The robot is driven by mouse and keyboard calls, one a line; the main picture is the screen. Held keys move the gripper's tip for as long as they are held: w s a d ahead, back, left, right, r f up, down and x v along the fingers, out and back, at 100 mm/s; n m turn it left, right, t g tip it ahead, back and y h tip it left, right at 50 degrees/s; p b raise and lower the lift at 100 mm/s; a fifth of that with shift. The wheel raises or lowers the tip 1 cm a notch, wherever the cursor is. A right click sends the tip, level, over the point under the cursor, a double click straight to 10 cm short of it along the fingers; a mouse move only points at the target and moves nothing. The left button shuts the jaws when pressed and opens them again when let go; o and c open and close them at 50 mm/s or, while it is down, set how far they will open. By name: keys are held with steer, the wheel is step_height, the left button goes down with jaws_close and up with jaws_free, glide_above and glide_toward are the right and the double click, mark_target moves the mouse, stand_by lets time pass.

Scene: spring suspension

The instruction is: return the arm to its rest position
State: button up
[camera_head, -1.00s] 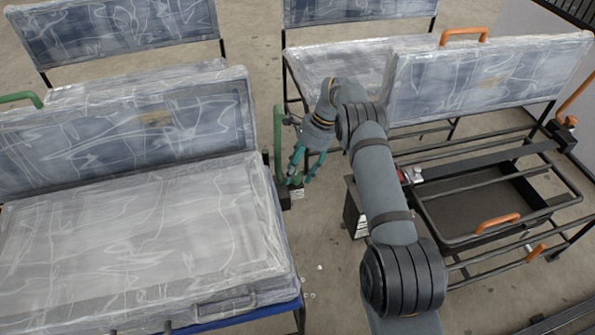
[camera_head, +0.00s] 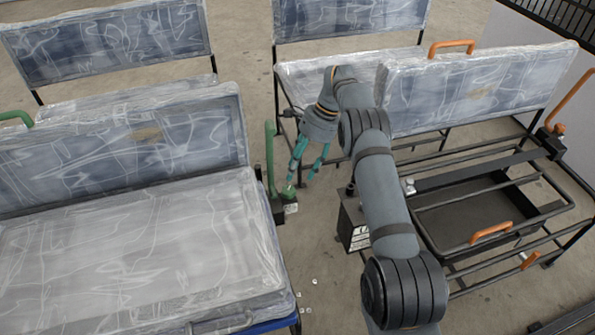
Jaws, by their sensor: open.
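My gripper (camera_head: 305,174) is at the end of my grey arm, between the left and right seat rows. Its teal fingers point down and are spread apart, with nothing seen between them. The fingers are close to a green handle (camera_head: 271,160) on the side of the left seat row. Whether they touch the handle's base (camera_head: 287,205) cannot be told. My arm runs up the middle of the view and covers part of the right frame.
Plastic-wrapped seats (camera_head: 140,245) fill the left. On the right, a wrapped backrest (camera_head: 480,88) stands behind a black metal frame with a tray (camera_head: 470,215) and orange handles (camera_head: 490,232). A dark box (camera_head: 353,222) stands beside my arm. Small bits lie on the floor (camera_head: 325,285).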

mark_target(290, 189)
stand_by(0.3)
steer(key=x, duration=0.7)
steer(key=shift+s+f, duration=0.1)
steer(key=shift+f, duration=0.1)
steer(key=shift+a+m+p, duration=0.1)
steer(key=shift+m+p, duration=0.3)
steer(key=shift+p, duration=0.05)
steer(key=shift+f, duration=0.15)
